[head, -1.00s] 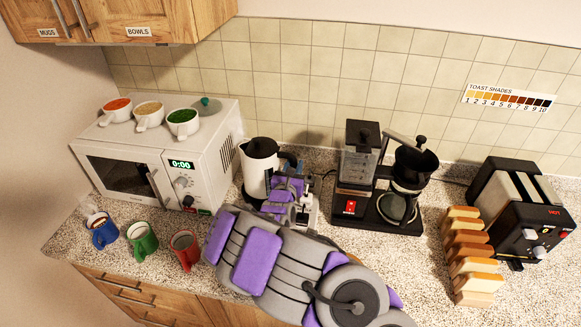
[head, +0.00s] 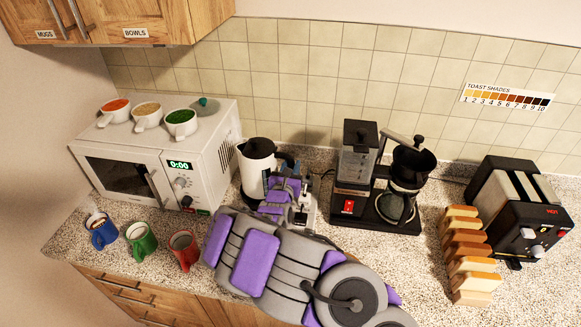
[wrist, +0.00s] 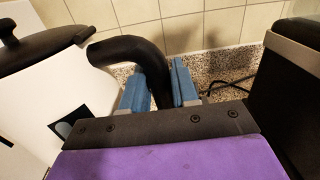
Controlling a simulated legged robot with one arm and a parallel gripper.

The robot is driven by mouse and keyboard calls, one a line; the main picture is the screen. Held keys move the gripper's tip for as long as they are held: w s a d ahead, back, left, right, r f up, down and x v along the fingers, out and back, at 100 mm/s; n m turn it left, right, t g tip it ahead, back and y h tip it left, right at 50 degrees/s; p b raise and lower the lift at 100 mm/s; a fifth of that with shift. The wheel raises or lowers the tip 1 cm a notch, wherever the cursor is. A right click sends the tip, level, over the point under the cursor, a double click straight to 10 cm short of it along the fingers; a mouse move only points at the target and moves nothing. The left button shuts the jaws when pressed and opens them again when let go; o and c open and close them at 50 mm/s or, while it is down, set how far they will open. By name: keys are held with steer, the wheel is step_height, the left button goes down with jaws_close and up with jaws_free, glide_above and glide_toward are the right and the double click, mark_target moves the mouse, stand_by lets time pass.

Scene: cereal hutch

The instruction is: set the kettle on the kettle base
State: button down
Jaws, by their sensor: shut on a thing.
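The kettle (head: 256,170) is white with a black lid and a black handle. It stands upright between the microwave and the coffee maker in the head view. In the wrist view the kettle body (wrist: 60,95) fills the left side, and its curved black handle (wrist: 128,50) runs down between the blue finger pads. My gripper (wrist: 160,85) is shut on that handle. In the head view my gripper (head: 287,180) is at the kettle's right side, partly hidden by my arm.
The white microwave (head: 150,165) stands close on the left with bowls on top. The coffee maker (head: 375,190) stands close on the right. Several mugs (head: 141,240) are at the front left. A toast rack (head: 468,255) and toaster (head: 520,215) are at the right.

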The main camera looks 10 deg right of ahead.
steer(key=shift+a, duration=0.1)
steer(key=shift+a+f, duration=0.25)
steer(key=shift+a, duration=0.05)
steer(key=shift+d+f, duration=0.2)
steer(key=shift+d, duration=0.05)
steer(key=c, duration=1.1)
jaws_free()
steer(key=shift+c, duration=0.2)
steer(key=shift+a, duration=0.1)
steer(key=shift+f, duration=0.1)
